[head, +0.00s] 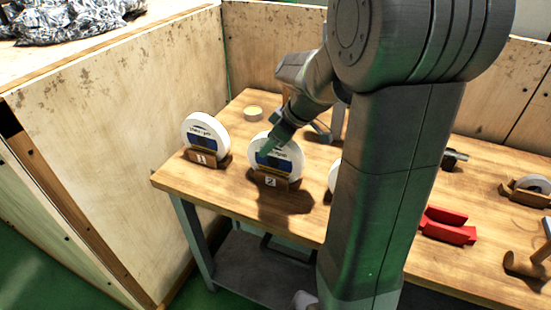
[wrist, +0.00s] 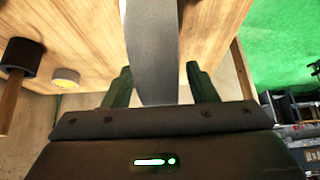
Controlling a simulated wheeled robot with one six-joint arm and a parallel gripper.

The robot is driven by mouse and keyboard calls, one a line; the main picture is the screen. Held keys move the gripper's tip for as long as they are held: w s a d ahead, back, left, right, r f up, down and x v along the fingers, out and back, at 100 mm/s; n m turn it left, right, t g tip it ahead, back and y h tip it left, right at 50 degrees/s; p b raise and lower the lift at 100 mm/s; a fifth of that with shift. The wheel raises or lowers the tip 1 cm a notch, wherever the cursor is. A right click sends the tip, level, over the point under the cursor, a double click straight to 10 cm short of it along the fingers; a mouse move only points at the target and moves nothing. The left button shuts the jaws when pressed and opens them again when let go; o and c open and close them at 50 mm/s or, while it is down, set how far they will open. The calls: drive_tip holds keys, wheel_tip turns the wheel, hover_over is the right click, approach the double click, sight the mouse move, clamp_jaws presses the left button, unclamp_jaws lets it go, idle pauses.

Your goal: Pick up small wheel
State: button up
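White grinding wheels with blue labels stand upright in wooden holders on the table. One is in holder 1 (head: 205,130), one in holder 2 (head: 287,160), and one is mostly hidden behind my arm (head: 333,176). I cannot tell which one is the small wheel. My gripper (head: 267,150) is at the upper left of the wheel in holder 2. In the wrist view, a grey wheel edge (wrist: 152,45) lies between the two spread green fingers of my gripper (wrist: 160,76), with gaps visible beside it.
The wooden table (head: 225,190) also bears a small cream disc (head: 253,113), red blocks (head: 448,226) and another wheel in a cradle (head: 531,186) at the right. Wooden panels (head: 120,130) border the table at the left and back.

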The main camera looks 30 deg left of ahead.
clamp_jaws()
drive_tip(key=shift+r, duration=0.1)
idle(1.2)
